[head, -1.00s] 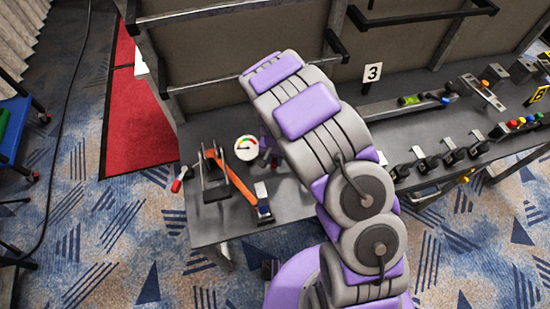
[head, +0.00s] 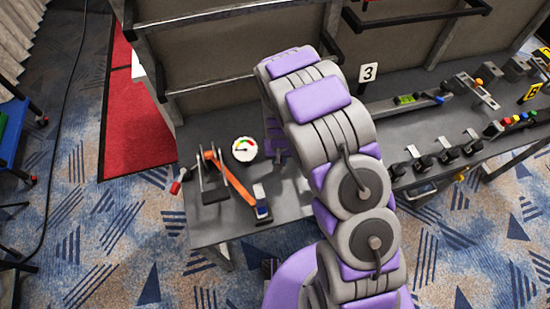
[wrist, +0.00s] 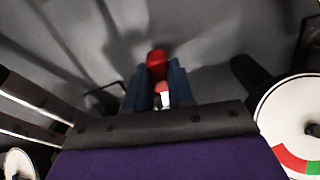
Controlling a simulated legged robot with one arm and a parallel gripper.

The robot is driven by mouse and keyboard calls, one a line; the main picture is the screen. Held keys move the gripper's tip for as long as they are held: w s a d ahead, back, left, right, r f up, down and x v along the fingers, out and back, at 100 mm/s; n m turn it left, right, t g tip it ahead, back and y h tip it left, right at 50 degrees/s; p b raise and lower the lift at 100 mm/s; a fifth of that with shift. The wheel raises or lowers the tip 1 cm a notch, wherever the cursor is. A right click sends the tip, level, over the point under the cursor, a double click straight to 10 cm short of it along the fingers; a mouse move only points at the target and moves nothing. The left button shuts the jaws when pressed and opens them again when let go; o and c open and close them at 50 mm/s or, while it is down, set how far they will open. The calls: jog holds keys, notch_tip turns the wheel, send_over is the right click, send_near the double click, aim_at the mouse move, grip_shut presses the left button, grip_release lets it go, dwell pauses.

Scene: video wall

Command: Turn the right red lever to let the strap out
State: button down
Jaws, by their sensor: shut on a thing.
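In the wrist view a red lever (wrist: 157,60) with a rounded end stands between the two dark blue fingers of my gripper (wrist: 160,82). The fingers are shut on it, with a pale part showing just below the red. In the head view my arm hides this lever and my fingertips. Another red handle (head: 175,187) shows at the table's left edge.
A round gauge (head: 244,149) with a coloured scale stands beside my arm; a dial (wrist: 292,110) is close at right in the wrist view. Several black clamps (head: 437,160) and a number 3 sign (head: 368,72) are on the table (head: 215,232) to the right. Metal rails stand behind.

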jog(key=d+n, duration=0.1)
jog(key=d+n+p, duration=0.1)
jog(key=n, duration=0.1)
jog(key=shift+w+r, duration=0.1)
jog(key=shift+w, duration=0.15)
jog(key=shift+w+d+n+p, duration=0.25)
jog(key=shift+d+n+p, duration=0.15)
jog(key=shift+n, duration=0.4)
jog(key=shift+w+d+n+p, duration=0.2)
jog(key=shift+d+n+p, duration=0.15)
jog(key=shift+n, duration=0.45)
jog(key=c, duration=1)
grip_release()
jog(key=shift+o, duration=0.2)
